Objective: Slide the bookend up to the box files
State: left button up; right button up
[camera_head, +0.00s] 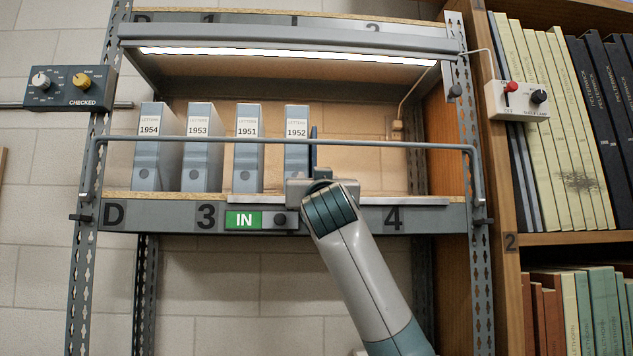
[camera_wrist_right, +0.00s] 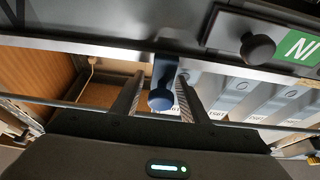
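Several grey-blue box files stand upright on the shelf: 1954 (camera_head: 149,150), 1953 (camera_head: 197,150), 1951 (camera_head: 247,150) and 1952 (camera_head: 296,140). The narrow dark blue bookend (camera_head: 314,150) stands just right of 1952; I cannot tell whether they touch. My right gripper (camera_head: 311,184) is at the shelf's front edge, hiding the bookend's lower part. In the right wrist view, the bookend (camera_wrist_right: 166,68) and its round blue knob (camera_wrist_right: 160,100) show between the two spread fingers of my right gripper (camera_wrist_right: 160,78). The fingers look apart from the knob. My left gripper is out of view.
A grey rail (camera_head: 400,144) crosses the shelf front. The shelf edge carries a green IN sign (camera_head: 243,219) with a dark knob beside it. The shelf is bare right of the bookend. A CHECKED control box (camera_head: 68,88) and a lamp switch (camera_head: 517,98) flank the bay.

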jog(key=shift+b+v, duration=0.65)
jog(key=shift+v, duration=0.2)
pick_arm(q)
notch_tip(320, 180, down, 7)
jog(key=b, duration=0.6)
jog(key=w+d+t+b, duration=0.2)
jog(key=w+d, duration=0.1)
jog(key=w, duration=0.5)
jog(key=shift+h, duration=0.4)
pick_arm(e)
jog(key=v, duration=1.5)
jog(key=shift+s+f, duration=0.2)
jog(key=shift+s, duration=0.1)
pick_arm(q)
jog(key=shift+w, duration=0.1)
